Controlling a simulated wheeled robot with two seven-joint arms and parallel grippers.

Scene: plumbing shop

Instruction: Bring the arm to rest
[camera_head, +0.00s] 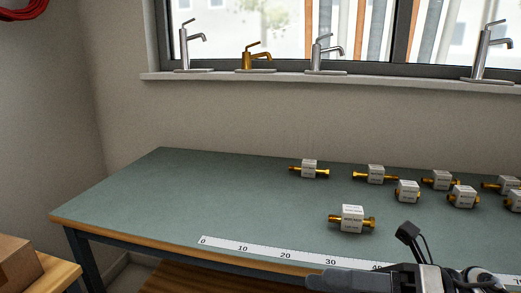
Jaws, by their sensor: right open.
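My right gripper (335,281) shows at the bottom edge, right of centre, with its grey finger pointing left over the front edge of the workbench (170,200). It is open, with nothing seen in its jaws; its lower part is cut off by the frame. It covers part of the white ruler strip (265,249) along the bench front. The nearest brass fitting with a white block (352,217) lies on the bench behind the gripper, apart from it. My left gripper is not in view.
Several more brass fittings with white blocks, such as one at the back (309,168), lie on the bench's right half. Its left half is clear. Taps, one of them brass (254,58), stand on the windowsill (250,79). A cardboard box (15,262) is at lower left.

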